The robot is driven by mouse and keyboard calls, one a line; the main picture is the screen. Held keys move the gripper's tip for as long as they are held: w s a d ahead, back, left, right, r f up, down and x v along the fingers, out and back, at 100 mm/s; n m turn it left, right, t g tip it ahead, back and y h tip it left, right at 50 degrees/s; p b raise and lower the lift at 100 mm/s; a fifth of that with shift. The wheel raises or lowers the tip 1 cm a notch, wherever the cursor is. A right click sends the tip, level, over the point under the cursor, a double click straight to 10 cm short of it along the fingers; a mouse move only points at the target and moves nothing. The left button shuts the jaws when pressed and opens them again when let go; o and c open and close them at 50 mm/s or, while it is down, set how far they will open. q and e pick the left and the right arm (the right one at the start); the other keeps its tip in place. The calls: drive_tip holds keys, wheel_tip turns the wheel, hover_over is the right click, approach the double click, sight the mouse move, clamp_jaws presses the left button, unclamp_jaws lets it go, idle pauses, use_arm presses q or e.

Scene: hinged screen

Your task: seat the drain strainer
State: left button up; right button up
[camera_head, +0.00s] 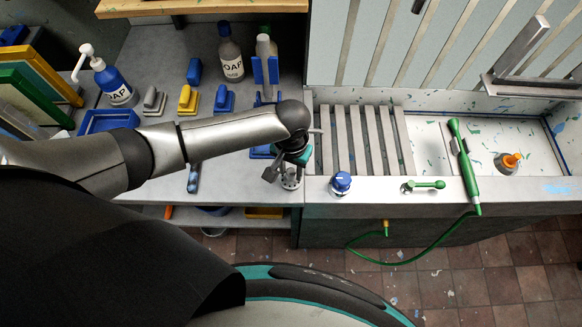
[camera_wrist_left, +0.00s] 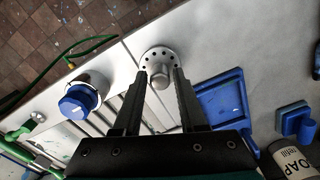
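The drain strainer is a pale metal disc with a ring of holes and a central knob (camera_wrist_left: 158,57). It lies on the grey counter left of the sink and also shows in the head view (camera_head: 292,183), partly hidden by my left gripper. My left gripper (camera_wrist_left: 160,77) is open, with one finger on each side of the strainer's knob and gaps between. In the head view my left gripper (camera_head: 283,172) points down at the strainer. The basin (camera_head: 430,135) holds a grey ring with an orange top (camera_head: 509,160); I cannot tell whether it is the drain. My right gripper is out of view.
A slatted rack (camera_head: 358,140) covers the basin's left part. A blue knob (camera_head: 341,183), green lever (camera_head: 424,185) and green sprayer (camera_head: 463,160) line the front edge. Soap bottles (camera_head: 230,55), brushes and a blue tray (camera_head: 108,121) stand on the left.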

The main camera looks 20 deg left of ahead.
sight(291, 172)
use_arm(q)
drive_tip(key=o, duration=0.4)
drive_tip(key=shift+r, duration=0.1)
wheel_tip(291, 172, up, 15)
drive_tip(key=shift+r+p, duration=0.1)
drive_tip(key=shift+p, duration=0.55)
